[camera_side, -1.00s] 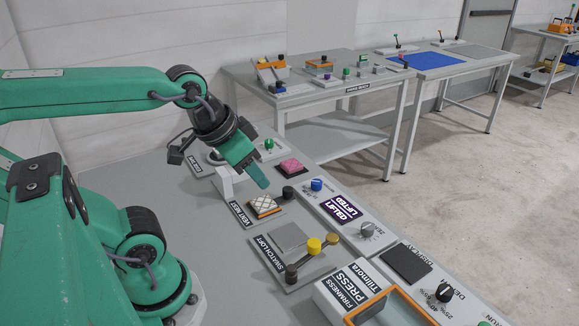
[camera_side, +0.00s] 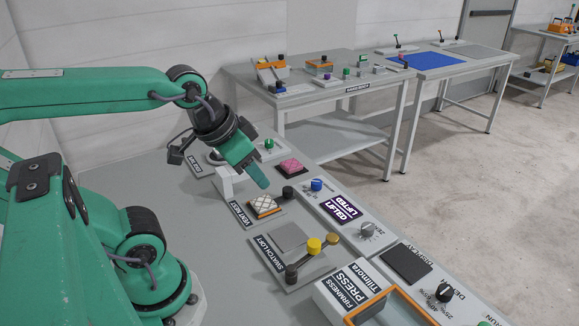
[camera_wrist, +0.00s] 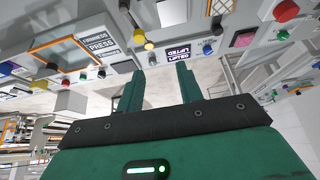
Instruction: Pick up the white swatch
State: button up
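The white swatch (camera_side: 264,204) is a quilted square with an orange edge, lying on the vent rest plate (camera_side: 246,221) in the side view. It also shows at the top edge of the wrist view (camera_wrist: 199,9), partly cut off. My gripper (camera_side: 263,183) hangs in the air, tilted down, in front of the pink quilted square in the side view and apart from the white swatch. In the wrist view my gripper (camera_wrist: 160,75) has its two green fingers apart with nothing between them.
The swatch loft (camera_side: 291,238), with a grey plate and a yellow knob (camera_side: 314,245), lies nearer the side camera. A pink quilted square (camera_side: 291,166) lies beyond. A control strip with a purple display (camera_side: 343,209) runs along the right. A white block (camera_side: 224,181) stands left.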

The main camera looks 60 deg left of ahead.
jog(key=shift+o, duration=0.2)
jog(key=o, duration=0.9)
jog(key=n+g, duration=0.6)
jog(key=n, duration=1.2)
send_over(265, 204)
notch_tip(265, 204, down, 16)
jog(key=shift+r, duration=0.25)
jog(key=shift+f, duration=0.1)
jog(key=shift+f, duration=1.2)
